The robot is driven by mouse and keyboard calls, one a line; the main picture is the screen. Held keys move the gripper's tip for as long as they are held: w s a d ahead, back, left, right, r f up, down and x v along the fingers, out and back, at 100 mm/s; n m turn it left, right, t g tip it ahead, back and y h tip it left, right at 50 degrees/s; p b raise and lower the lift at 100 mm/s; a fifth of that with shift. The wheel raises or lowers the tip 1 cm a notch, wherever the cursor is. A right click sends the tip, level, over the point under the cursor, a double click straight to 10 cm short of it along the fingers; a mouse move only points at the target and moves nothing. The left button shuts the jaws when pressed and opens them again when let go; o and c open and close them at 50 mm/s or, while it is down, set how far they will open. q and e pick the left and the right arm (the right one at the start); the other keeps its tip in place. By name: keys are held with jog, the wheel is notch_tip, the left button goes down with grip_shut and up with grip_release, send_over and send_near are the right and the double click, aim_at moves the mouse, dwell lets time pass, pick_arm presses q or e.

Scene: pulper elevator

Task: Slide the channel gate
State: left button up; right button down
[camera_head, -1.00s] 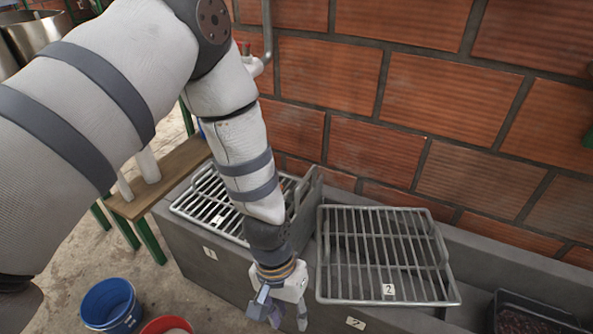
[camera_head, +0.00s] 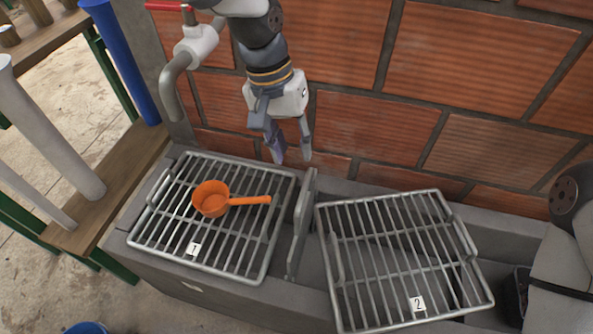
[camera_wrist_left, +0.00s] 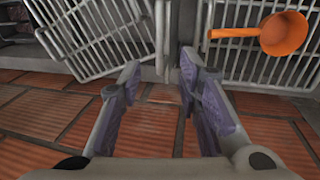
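The channel gate (camera_head: 301,225) is a thin grey upright plate standing across the grey trough between the two metal racks. It also shows between the racks in the left wrist view (camera_wrist_left: 161,38). My left gripper (camera_head: 291,156) points down by the brick wall, above and behind the gate's far end. Its two fingers are apart with nothing between them, as the left wrist view (camera_wrist_left: 160,82) shows. It looks clear of the gate.
Rack 1 (camera_head: 171,221) lies left of the gate with an orange scoop (camera_head: 211,199) on it. Rack 2 (camera_head: 398,282) lies askew to the right. A grey tap pipe (camera_head: 172,85) hangs left of my left arm. The brick wall (camera_head: 470,85) closes off the back.

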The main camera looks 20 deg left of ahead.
aim_at(304, 188)
pick_arm(q)
jog(key=f, duration=0.3)
jog(key=d+f, duration=0.1)
jog(key=f, duration=0.3)
jog(key=d+f+b, duration=0.1)
jog(key=f, duration=0.2)
jog(key=shift+f, duration=0.15)
grip_shut()
